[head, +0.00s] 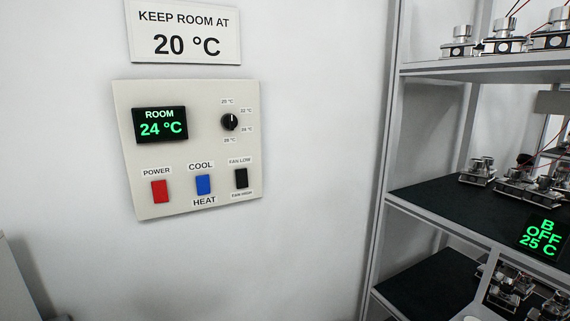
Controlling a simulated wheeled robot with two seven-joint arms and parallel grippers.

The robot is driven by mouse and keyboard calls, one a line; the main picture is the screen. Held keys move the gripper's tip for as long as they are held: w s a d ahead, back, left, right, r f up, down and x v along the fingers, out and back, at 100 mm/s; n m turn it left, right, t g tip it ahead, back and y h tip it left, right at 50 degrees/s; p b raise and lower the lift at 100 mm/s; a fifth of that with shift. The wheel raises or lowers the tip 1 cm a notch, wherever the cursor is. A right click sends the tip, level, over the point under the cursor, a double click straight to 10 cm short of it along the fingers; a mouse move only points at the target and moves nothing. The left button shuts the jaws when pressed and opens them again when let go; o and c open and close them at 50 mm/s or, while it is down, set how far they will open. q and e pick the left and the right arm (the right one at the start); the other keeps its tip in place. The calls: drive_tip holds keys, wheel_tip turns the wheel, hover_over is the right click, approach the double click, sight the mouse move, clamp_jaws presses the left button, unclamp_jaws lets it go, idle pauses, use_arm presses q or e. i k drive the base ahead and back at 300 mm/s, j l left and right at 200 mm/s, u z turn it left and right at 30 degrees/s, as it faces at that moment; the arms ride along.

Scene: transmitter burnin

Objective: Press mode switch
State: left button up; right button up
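A beige control panel (190,158) hangs on the white wall at the left centre of the head view. The mode switch (203,185) is the blue rocker between the labels COOL above and HEAT below. I cannot tell which way it is tilted. The red POWER switch (159,191) is to its left and the black fan switch (241,178) to its right. A black dial (230,122) is above the fan switch, among temperature marks. The room display (160,124) reads 24 °C in green. Neither gripper is in view.
A sign (184,31) above the panel reads KEEP ROOM AT 20 °C. A metal shelf rack (470,70) with several devices stands at the right. A display (541,238) on it reads B OFF 25 C. The wall around the panel is clear.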

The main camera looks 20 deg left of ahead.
sight(202, 182)
drive_tip(key=u, duration=1.4)
